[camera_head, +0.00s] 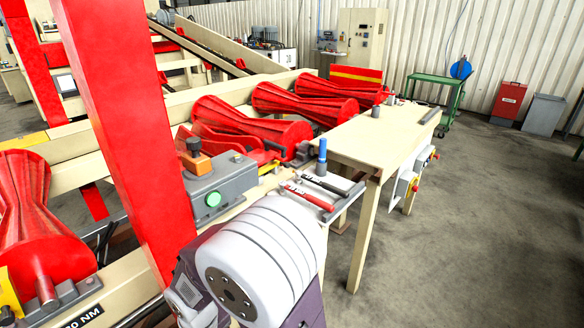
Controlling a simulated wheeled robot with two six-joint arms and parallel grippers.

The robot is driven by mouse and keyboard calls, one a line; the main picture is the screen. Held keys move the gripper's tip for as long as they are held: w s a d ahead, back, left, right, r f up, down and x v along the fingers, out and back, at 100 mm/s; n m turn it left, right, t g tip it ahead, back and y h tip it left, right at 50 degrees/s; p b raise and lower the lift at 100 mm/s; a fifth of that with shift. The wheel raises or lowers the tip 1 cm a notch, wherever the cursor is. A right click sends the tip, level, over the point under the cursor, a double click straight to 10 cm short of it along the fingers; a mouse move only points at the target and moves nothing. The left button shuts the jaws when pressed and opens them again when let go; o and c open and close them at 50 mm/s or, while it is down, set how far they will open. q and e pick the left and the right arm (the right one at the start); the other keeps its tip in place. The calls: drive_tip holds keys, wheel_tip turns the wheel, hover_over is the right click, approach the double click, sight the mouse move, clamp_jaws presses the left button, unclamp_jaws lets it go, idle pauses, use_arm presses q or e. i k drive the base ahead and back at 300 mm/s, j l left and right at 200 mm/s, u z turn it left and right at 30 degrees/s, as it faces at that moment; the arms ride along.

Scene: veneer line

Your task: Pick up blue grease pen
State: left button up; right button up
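A slim blue cylinder (322,157), which looks like the blue grease pen, stands upright at the back of a small light tray (338,190) in the middle of the picture. Its lower end is greyish, and I cannot tell whether it sits in a holder. A large white and purple arm link of mine fills the lower middle, close in front of the tray. Neither gripper shows in this view.
A red post (125,120) rises at left. Red rollers (250,128) lie behind.

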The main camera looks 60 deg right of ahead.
sight(322, 147)
drive_tip(key=z, duration=2.15)
